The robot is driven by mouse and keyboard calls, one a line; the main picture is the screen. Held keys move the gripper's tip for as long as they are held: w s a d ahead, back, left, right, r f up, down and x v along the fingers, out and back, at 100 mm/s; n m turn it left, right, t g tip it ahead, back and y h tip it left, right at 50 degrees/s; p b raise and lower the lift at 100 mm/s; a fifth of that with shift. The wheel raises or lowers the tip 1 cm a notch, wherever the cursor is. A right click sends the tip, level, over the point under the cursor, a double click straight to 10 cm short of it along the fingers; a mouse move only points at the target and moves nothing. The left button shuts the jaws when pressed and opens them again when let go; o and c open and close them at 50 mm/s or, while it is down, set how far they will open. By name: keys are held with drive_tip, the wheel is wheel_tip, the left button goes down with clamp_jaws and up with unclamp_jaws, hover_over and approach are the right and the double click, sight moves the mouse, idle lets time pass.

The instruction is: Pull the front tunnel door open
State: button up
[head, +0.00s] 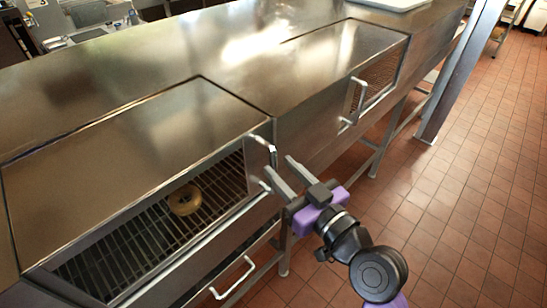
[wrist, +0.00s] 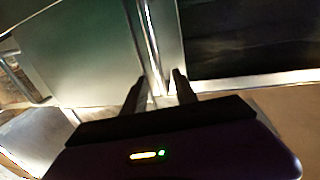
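The near tunnel opening (head: 262,197) is framed in steel, and a wire grate inside it shows through the front; I cannot tell whether glass covers it. A bent metal handle (head: 263,146) stands at its right edge. My gripper (head: 278,163) is beside this handle, its two fingers apart and pointing at it. In the wrist view, a bright upright bar (wrist: 152,40), seemingly the handle, runs down towards the gap between the fingertips (wrist: 158,80). The fingers are open; contact with the bar cannot be made out.
A doughnut (head: 185,199) lies on the grate (head: 125,258). A second opening with its own handle (head: 353,99) is farther right. A lower handle (head: 233,278) sticks out below. A slanted metal post (head: 462,70) stands at right. The tiled floor (head: 470,190) is clear.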

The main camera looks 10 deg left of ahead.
sight(274, 161)
drive_tip(key=shift+p+x, duration=0.3)
drive_tip(key=shift+x, duration=1.55)
clamp_jaws()
